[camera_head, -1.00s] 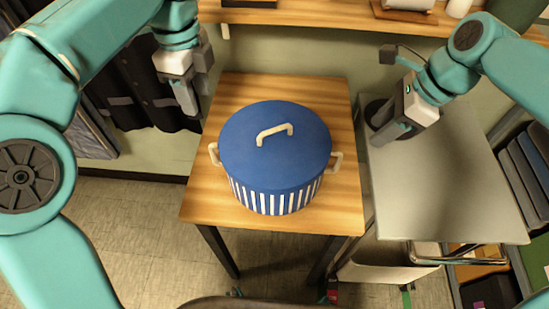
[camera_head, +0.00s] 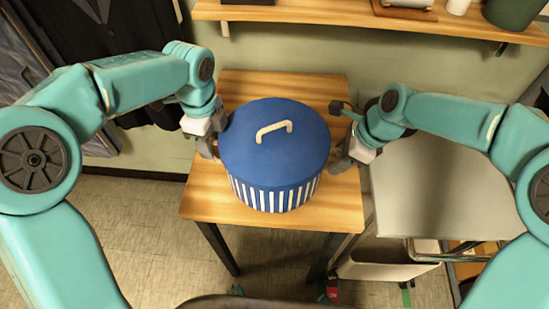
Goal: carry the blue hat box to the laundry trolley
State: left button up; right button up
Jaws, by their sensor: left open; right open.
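The blue hat box (camera_head: 274,160) stands upright on a small wooden table (camera_head: 230,213). It has a blue lid with a cream handle on top and blue and white striped sides. My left gripper (camera_head: 208,150) is open at the box's left side, where the left side handle is hidden. My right gripper (camera_head: 341,160) is open at its right side, and the right side handle is hidden too. I cannot tell whether either gripper touches the box. A grey-topped trolley (camera_head: 435,195), perhaps the laundry trolley, stands just right of the table.
A wooden shelf (camera_head: 300,12) runs along the wall behind the table, with a dark green container (camera_head: 512,12) at its right. Dark clothes (camera_head: 105,40) hang at the back left. The tiled floor (camera_head: 150,230) in front left is clear.

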aim_at(340, 150)
pick_arm(q)
jog(key=shift+s+f, duration=0.2)
jog(key=shift+f, duration=0.35)
pick_arm(e)
jog(key=shift+s+a+f, duration=0.15)
jog(key=shift+a+f, duration=0.1)
jog(key=shift+f, duration=0.25)
pick_arm(q)
jog(key=shift+w, duration=0.15)
grip_shut()
pick_arm(e)
grip_shut()
